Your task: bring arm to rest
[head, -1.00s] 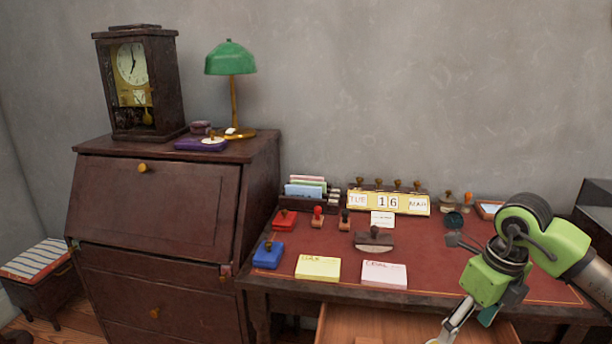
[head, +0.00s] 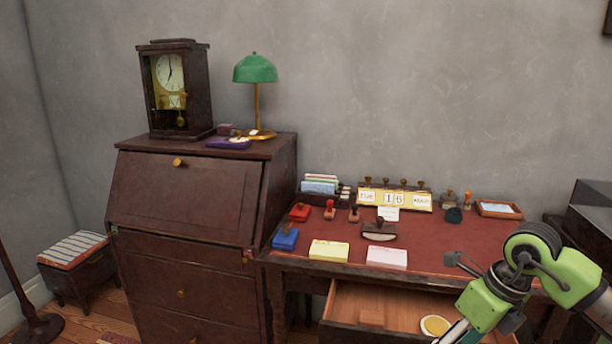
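My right arm (head: 520,275) comes in from the right edge of the head view, green and dark, in front of the right part of the desk. Its lower end runs out of the bottom of the picture, and I cannot make out its fingertips. My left arm and gripper are not in view.
A red-topped desk (head: 440,240) holds stamps, note pads and a date display (head: 394,199). Its drawer (head: 390,305) stands open below, with a round yellowish item (head: 435,325) inside. A dark bureau (head: 185,200) with a clock (head: 180,90) and green lamp (head: 255,70) stands left.

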